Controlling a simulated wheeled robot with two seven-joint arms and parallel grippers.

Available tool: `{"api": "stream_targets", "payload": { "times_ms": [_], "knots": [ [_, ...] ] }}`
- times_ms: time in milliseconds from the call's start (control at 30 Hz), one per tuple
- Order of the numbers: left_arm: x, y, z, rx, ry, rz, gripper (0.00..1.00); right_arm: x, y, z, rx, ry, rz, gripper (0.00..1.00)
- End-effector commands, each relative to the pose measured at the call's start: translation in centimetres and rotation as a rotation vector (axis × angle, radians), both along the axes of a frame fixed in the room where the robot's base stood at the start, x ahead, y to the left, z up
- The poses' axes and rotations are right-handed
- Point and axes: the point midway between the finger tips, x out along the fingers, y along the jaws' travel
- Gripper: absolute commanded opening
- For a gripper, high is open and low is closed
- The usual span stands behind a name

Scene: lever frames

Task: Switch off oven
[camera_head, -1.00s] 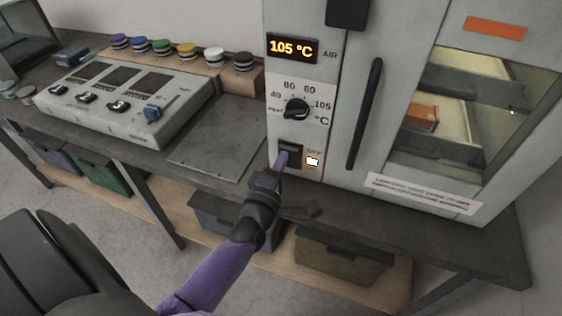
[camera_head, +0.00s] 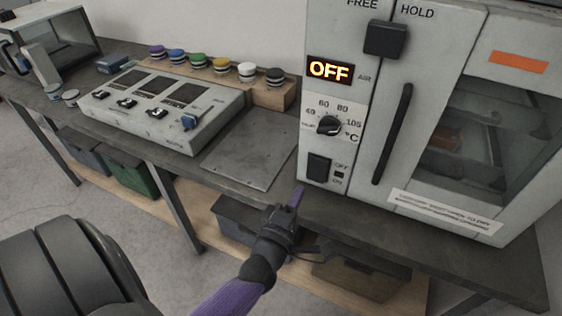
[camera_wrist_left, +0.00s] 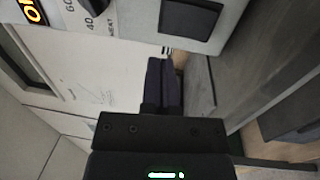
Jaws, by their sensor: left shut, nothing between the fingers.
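The oven (camera_head: 400,120) stands at the right of the bench in the head view. Its display (camera_head: 330,69) reads OFF in orange letters. Below it are the temperature dial (camera_head: 329,125) and a black rocker switch (camera_head: 318,168) with OFF and ON marks beside it. The indicator by the switch looks dark. The switch also shows in the left wrist view (camera_wrist_left: 191,18). My left gripper (camera_head: 297,197) is shut and empty, just below and left of the switch, apart from it. In the left wrist view its dark fingers (camera_wrist_left: 163,80) lie together. My right gripper is not in view.
A control box (camera_head: 160,105) with sliders and a row of coloured knobs (camera_head: 220,66) stand left on the bench. A flat metal plate (camera_head: 250,150) lies beside the oven. Bins (camera_head: 240,215) sit on the shelf below. The oven door handle (camera_head: 393,133) is vertical.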

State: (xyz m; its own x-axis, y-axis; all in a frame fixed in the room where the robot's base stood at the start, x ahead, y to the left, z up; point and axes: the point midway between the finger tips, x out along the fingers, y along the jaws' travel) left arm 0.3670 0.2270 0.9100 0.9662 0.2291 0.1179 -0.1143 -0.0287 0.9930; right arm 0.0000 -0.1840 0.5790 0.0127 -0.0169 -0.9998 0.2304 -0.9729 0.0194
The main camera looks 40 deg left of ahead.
Motion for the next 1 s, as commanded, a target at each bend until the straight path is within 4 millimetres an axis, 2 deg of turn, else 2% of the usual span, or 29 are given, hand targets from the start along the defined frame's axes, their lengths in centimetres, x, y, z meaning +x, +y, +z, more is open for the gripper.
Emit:
{"api": "stream_targets", "payload": {
  "times_ms": [100, 200, 333, 867, 933, 1000],
  "knots": [
    [-2.3, -0.5, 0.4, -0.001, 0.003, -0.001, 0.00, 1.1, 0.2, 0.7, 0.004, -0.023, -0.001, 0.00],
    [-3.9, -0.9, 0.6, 0.000, 0.002, 0.000, 0.00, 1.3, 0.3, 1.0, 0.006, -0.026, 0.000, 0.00],
    [-5.2, -1.2, 0.7, 0.001, 0.001, -0.001, 0.00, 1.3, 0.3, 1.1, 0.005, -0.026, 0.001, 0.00],
    [-5.5, -1.4, 0.7, 0.005, 0.004, -0.004, 0.00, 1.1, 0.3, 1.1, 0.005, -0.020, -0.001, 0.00],
    [-5.2, -2.4, 0.6, 0.051, 0.052, -0.054, 0.00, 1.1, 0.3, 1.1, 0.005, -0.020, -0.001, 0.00],
    [-4.9, -4.8, 0.1, 0.183, 0.173, -0.179, 0.00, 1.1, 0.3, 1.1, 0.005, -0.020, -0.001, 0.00]
  ]
}}
